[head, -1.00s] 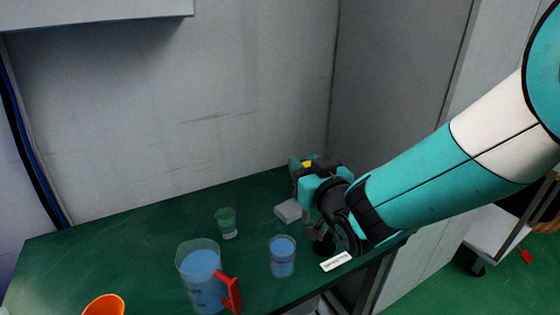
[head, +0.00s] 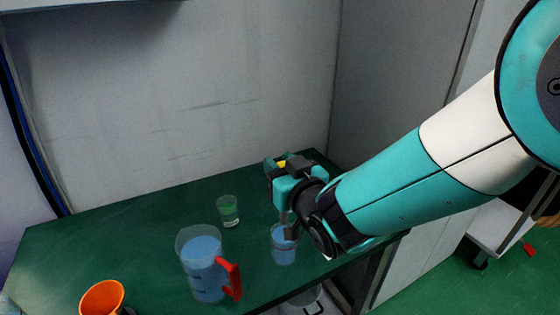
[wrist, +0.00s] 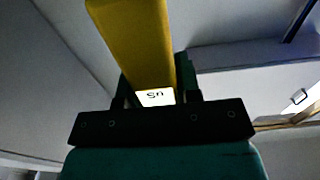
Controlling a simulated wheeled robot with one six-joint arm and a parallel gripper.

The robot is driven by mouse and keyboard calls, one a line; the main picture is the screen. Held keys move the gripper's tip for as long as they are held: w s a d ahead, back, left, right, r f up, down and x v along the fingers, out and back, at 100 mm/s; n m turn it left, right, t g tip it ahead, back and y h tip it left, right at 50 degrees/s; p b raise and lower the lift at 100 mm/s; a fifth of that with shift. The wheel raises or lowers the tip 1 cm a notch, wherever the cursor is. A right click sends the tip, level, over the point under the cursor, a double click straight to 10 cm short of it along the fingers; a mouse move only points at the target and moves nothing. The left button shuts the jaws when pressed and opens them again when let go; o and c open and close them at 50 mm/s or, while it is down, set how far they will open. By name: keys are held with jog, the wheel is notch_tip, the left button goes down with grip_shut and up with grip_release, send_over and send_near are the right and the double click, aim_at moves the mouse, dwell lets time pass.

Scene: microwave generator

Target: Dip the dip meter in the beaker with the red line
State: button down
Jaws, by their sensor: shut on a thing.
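My gripper (head: 281,163) is shut on the yellow dip meter, whose yellow body (wrist: 135,40) fills the top middle of the wrist view. In the head view only a small yellow bit (head: 283,164) of it shows; its lower end cannot be made out clearly. A clear beaker of blue liquid (head: 283,250) stands just below my gripper in the picture, its top partly covered by dark parts there. A smaller beaker with a green band (head: 228,211) stands to its left, farther back. I cannot make out a red line clearly. Whether the meter is inside the beaker cannot be told.
A pitcher of blue liquid (head: 202,262) with a red handle (head: 233,279) stands at the front of the green table (head: 120,240). An orange cup (head: 103,297) is at the front left. Walls close off the back and right.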

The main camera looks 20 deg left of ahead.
notch_tip(320, 180, down, 8)
jog(key=b, duration=0.7)
jog(key=shift+r, duration=0.1)
dwell(2.2)
